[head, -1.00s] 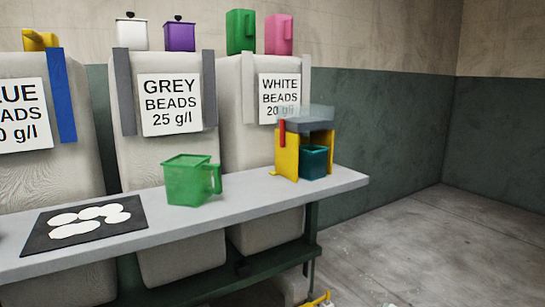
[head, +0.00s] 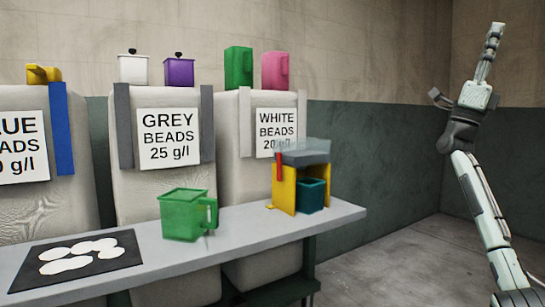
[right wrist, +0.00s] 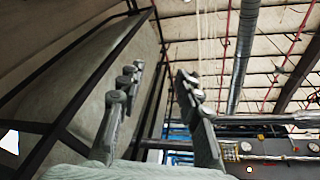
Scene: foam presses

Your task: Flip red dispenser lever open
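The dispenser (head: 285,190) is a yellow stand with a grey top and a clear upper part, near the right end of the bench. Its red lever (head: 279,166) stands roughly upright at the left front of the top. A teal container (head: 311,195) sits inside the stand. My right gripper (head: 495,36) is raised high at the far right, pointing up, well away from the dispenser. In the right wrist view its two fingers (right wrist: 160,95) are apart with nothing between them. My left gripper is not in view.
A green jug (head: 184,215) and a black mat (head: 75,285) with white discs share the grey bench (head: 240,228). Large bead bags labelled blue, grey and white stand behind, with small containers above. Open floor lies right of the bench.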

